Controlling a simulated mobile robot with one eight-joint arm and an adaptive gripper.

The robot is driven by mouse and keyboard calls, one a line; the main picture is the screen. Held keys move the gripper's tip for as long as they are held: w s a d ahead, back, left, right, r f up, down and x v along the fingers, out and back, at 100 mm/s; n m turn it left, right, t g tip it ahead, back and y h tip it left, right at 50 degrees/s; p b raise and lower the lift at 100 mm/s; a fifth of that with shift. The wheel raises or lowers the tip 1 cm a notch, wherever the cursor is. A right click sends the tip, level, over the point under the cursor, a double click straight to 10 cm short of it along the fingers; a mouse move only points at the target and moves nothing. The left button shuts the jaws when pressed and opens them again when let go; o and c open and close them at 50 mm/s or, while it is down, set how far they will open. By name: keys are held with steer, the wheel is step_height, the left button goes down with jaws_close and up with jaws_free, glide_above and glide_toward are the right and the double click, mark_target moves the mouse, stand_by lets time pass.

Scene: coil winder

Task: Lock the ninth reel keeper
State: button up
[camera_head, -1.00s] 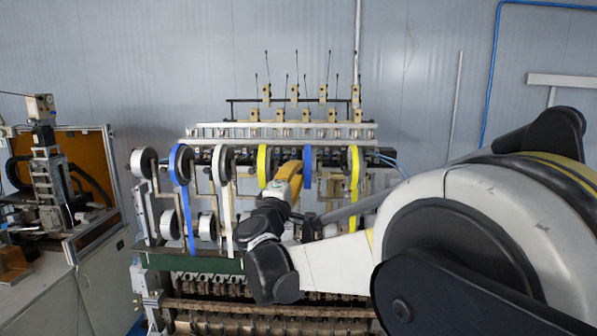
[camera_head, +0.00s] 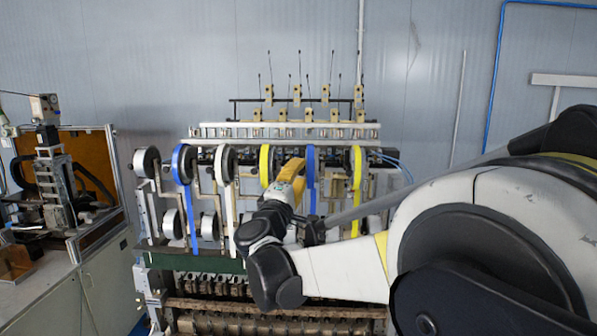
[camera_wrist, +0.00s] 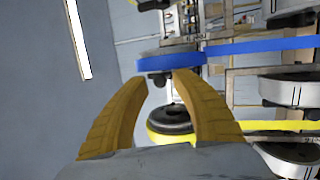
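In the wrist view the two yellow fingers of my gripper (camera_wrist: 160,76) are spread apart, with a gap between their tips. A blue reel (camera_wrist: 170,63) lies edge-on just beyond the tips. A small dark part (camera_wrist: 159,79), perhaps a reel keeper, shows at the reel's near side between the tips; I cannot tell if the fingers touch it. In the head view my gripper (camera_head: 298,164) is just left of the right-hand blue reel (camera_head: 312,160) in the upper row. I cannot tell which keeper is the ninth, or whether any is locked.
A yellow reel (camera_wrist: 172,122) with a dark hub is close beside my right finger in the wrist view. White reels (camera_wrist: 290,90) stand to the right. In the head view, a yellow reel (camera_head: 357,165) and another yellow reel (camera_head: 266,165) flank my gripper. Plain wall (camera_head: 430,90) lies behind.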

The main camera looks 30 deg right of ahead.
steer(key=s+a, duration=0.4)
steer(key=a, duration=0.1)
steer(key=shift+s+a, duration=0.3)
steer(key=shift+s, duration=0.1)
stand_by(0.3)
steer(key=s+f+m+g+y+b, duration=0.2)
steer(key=s+f+b, duration=0.3)
steer(key=f, duration=0.5)
steer(key=s+d+f+m+g+y+b, duration=0.1)
steer(key=s+f+b, duration=0.1)
steer(key=f+b, duration=0.65)
steer(key=s+f+m+g+y+b, duration=0.2)
steer(key=s+f+b, duration=0.2)
steer(key=f, duration=0.8)
steer(key=s+a+f+m+y+b, duration=0.1)
steer(key=s+a+f+y+b, duration=0.2)
steer(key=f, duration=0.7)
steer(key=s+a+f+m+g+y+b, duration=0.1)
steer(key=s+a+f+y+b, duration=0.3)
steer(key=a+f+b, duration=0.3)
steer(key=s+a+f+m+y+b, duration=0.1)
steer(key=s+a+f+y+b, duration=0.2)
steer(key=f, duration=1)
steer(key=s+a+b, duration=0.2)
steer(key=b, duration=0.3)
steer(key=shift+s+a+f+g, duration=0.15)
steer(key=shift+s+a+g, duration=0.1)
steer(key=shift+a+g, duration=0.15)
